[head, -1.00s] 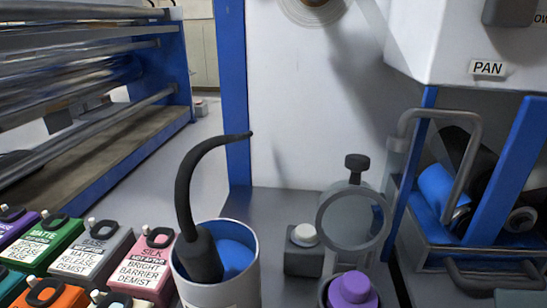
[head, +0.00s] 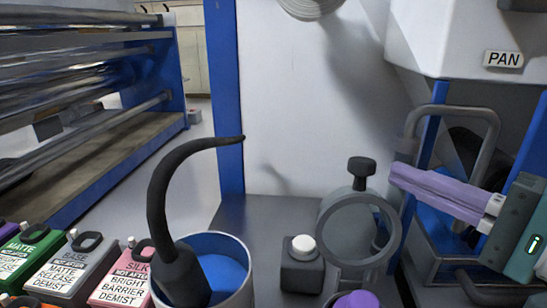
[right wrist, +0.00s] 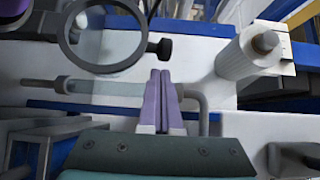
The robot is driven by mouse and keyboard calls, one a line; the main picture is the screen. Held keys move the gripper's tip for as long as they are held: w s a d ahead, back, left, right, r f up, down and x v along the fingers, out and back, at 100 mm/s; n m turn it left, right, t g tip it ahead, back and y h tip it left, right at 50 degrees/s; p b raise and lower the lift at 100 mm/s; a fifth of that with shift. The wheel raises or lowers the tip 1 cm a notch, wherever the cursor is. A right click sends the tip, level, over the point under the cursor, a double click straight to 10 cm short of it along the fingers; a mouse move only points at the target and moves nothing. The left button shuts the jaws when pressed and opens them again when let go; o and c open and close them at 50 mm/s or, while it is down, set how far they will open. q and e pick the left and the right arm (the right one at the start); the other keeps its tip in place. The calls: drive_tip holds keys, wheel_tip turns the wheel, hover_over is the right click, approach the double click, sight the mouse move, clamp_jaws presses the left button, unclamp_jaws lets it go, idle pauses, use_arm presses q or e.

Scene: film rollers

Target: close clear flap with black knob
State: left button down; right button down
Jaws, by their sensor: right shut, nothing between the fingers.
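The clear flap (head: 326,236) is a round pane in a grey ring, standing upright at the right of the grey bench. Its black knob (head: 362,171) sticks up from the top of the ring. In the right wrist view the ring (right wrist: 66,38) is at upper left and the knob (right wrist: 160,48) lies just beyond my fingertips. My right gripper (head: 394,173) has purple fingers and comes in from the right. It is shut and empty, close to the right of the knob, with no clear contact. My left gripper is not in view.
A purple knob (head: 356,300) is in front of the flap. A grey box with a white button (head: 302,245) stands left of it. A white bucket (head: 245,295) holds a black hooked handle (head: 160,190). Several labelled bottles (head: 68,268) are at lower left. A grey tube frame (head: 440,108) stands behind my gripper.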

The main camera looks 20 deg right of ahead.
sight(356, 212)
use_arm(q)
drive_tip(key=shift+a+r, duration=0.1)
use_arm(e)
drive_tip(key=shift+w+a+f, duration=0.1)
drive_tip(key=shift+w+a, duration=0.15)
drive_tip(key=shift+w, duration=0.85)
drive_tip(key=shift+w+a, duration=0.2)
drive_tip(key=shift+w, duration=0.9)
drive_tip(key=shift+a, duration=0.1)
